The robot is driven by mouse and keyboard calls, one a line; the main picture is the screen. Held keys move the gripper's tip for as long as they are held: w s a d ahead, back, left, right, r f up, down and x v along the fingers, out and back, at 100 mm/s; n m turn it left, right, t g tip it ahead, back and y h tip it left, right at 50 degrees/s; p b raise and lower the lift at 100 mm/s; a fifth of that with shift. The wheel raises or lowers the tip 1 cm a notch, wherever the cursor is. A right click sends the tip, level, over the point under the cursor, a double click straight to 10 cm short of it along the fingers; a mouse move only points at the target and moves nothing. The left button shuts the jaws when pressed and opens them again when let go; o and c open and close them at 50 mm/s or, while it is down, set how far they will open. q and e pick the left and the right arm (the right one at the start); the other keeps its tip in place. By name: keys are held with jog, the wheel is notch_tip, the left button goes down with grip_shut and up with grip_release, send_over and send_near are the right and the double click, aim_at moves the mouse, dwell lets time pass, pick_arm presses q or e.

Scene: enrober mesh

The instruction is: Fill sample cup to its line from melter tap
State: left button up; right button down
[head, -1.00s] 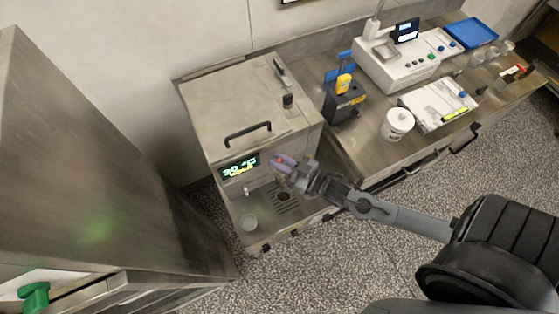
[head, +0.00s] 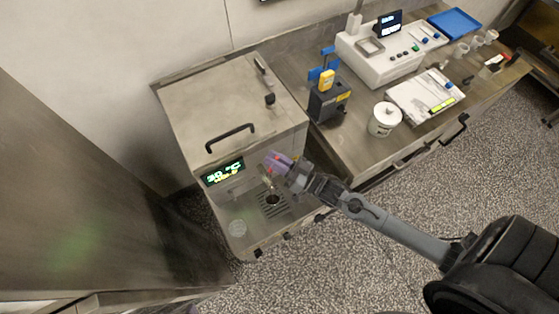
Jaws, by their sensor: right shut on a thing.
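The melter (head: 225,110) is a steel box with a lit green and yellow display (head: 222,172) on its front. My right gripper (head: 275,160) is at the right of that front, its purple fingers shut on a small red part, which looks like the melter tap's handle. The fingers hide most of the tap, and no flow can be made out.
A large steel cabinet (head: 90,210) fills the left.

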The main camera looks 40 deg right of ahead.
jog(key=shift+d+f+m, duration=0.15)
jog(key=shift+d+m, duration=0.1)
jog(key=shift+m, duration=0.15)
jog(key=c, duration=1.2)
grip_release()
jog(key=shift+c, duration=0.2)
jog(key=v, duration=1)
jog(key=shift+s+f, duration=0.2)
jog(key=shift+s, duration=0.15)
jog(key=shift+d, duration=0.1)
